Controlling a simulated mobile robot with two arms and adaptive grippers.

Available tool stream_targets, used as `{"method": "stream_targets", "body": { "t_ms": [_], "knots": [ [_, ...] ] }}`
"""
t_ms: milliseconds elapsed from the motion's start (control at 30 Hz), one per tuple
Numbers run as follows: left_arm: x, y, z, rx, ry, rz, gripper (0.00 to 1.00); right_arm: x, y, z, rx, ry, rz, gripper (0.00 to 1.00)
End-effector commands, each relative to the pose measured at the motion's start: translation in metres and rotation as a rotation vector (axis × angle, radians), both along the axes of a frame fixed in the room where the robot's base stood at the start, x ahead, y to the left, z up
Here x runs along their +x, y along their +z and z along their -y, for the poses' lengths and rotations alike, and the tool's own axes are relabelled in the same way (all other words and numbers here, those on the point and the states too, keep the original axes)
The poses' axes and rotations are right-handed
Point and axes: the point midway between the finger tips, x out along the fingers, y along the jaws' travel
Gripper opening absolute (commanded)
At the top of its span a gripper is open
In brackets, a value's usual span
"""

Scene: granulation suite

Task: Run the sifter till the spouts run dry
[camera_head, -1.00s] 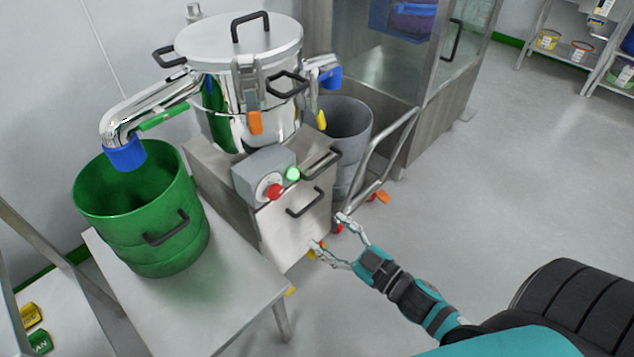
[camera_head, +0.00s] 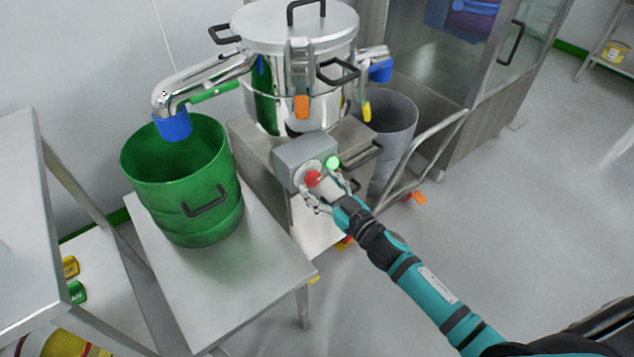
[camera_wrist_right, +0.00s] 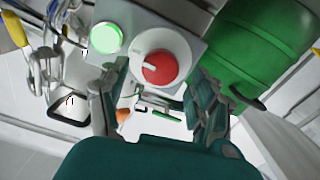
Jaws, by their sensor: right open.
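The steel sifter (camera_head: 290,75) stands on a metal cabinet with its lid on. Its control box (camera_head: 292,160) carries a red knob (camera_head: 312,178) on a pale dial and a lit green button (camera_head: 333,162). The left spout (camera_head: 205,82) has a blue end over a green drum (camera_head: 180,185). The right spout (camera_head: 379,68) has a blue end over a grey bin (camera_head: 392,125). My right gripper (camera_head: 328,192) is open at the control box. In the right wrist view the red knob (camera_wrist_right: 160,69) lies ahead between the open fingers (camera_wrist_right: 160,110). My left gripper is not in view.
A small table (camera_head: 265,250) holds the green drum. A bench (camera_head: 30,230) stands at the left edge. A cart handle (camera_head: 440,140) and a steel glazed cabinet (camera_head: 470,90) are behind on the right. Open floor (camera_head: 520,210) lies to the right.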

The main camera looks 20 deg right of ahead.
Motion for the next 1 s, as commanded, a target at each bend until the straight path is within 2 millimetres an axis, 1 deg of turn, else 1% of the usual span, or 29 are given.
{"method": "stream_targets", "body": {
  "t_ms": [33, 100, 200, 467, 500, 900, 933, 1000],
  "knots": [
    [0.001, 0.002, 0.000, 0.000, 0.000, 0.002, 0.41, 0.007, 0.000, -0.002, -0.001, 0.000, 0.001, 0.65],
    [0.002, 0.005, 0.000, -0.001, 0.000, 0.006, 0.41, 0.012, -0.001, -0.004, -0.002, -0.001, 0.000, 0.65],
    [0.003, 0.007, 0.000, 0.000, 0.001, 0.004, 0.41, 0.017, 0.000, -0.006, -0.001, 0.000, -0.001, 0.65],
    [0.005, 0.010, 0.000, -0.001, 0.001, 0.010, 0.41, 0.018, 0.000, -0.006, -0.002, 0.000, -0.002, 0.65],
    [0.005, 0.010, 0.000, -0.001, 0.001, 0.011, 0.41, 0.018, 0.000, -0.006, -0.001, 0.000, -0.001, 0.64],
    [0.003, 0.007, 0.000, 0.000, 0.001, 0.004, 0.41, 0.018, 0.000, -0.006, -0.001, 0.000, -0.001, 0.11],
    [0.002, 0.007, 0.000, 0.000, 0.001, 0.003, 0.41, 0.018, 0.000, -0.006, -0.001, 0.000, -0.001, 0.09],
    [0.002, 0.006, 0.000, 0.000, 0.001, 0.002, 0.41, 0.018, 0.000, -0.006, -0.002, 0.000, 0.000, 0.09]
  ]
}}
